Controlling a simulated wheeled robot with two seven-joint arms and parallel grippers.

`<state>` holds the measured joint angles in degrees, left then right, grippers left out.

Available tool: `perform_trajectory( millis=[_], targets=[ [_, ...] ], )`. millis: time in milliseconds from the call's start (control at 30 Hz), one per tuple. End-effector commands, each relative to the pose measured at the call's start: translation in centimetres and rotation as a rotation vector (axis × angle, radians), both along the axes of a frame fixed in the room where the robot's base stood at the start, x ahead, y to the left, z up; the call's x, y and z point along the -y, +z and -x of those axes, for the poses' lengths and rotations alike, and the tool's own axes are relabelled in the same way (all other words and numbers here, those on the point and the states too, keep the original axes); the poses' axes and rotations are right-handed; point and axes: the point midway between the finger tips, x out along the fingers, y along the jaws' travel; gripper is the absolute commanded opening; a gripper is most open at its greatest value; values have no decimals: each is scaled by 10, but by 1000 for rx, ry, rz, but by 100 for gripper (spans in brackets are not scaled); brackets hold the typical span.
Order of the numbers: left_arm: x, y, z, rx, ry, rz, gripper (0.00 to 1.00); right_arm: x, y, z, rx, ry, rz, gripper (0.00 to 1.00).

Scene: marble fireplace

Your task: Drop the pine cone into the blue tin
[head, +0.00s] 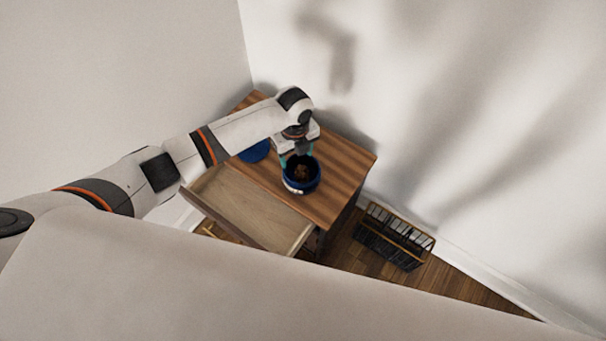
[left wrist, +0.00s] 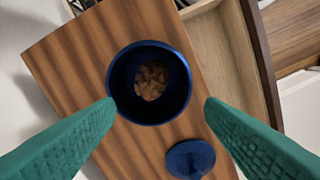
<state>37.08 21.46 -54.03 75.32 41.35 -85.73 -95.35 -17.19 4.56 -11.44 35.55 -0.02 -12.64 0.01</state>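The brown pine cone (head: 301,173) lies inside the round blue tin, down on its floor; it also shows in the left wrist view (left wrist: 151,80). The open tin (head: 316,181) stands upright on the wooden cabinet top, and its dark blue rim shows in the left wrist view (left wrist: 112,84). A blue lid with a knob (left wrist: 190,158) lies on the wood beside the tin, partly hidden by my arm in the head view (head: 256,153). My left gripper (head: 297,156) is above the tin, its teal fingers spread wide and empty (left wrist: 160,104). My right gripper is not in view.
The striped wooden cabinet (head: 345,163) stands near the wall corner with its drawer (head: 245,208) pulled open and looking empty. A black rack with wooden rails (head: 395,236) stands on the floor to the right. White walls rise behind the cabinet.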

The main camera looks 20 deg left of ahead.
Motion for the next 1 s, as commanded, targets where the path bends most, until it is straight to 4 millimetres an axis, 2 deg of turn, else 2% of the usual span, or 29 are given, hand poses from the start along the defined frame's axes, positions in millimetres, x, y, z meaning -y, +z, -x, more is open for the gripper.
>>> perform_trajectory(
  millis=[267, 367, 467, 800, 1000],
  targets=[
    [0, 1, 0, 0, 0, 0, 64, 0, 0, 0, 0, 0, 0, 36],
    [0, 8, 0, 1, 1, -1, 64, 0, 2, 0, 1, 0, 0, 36],
    [0, 23, -1, 3, -1, 1, 64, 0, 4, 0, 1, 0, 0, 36],
    [0, 93, -1, 4, -1, 1, 64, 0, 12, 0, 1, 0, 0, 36],
    [0, 116, 0, 1, 0, -1, 64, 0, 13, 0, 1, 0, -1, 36]
  ],
)
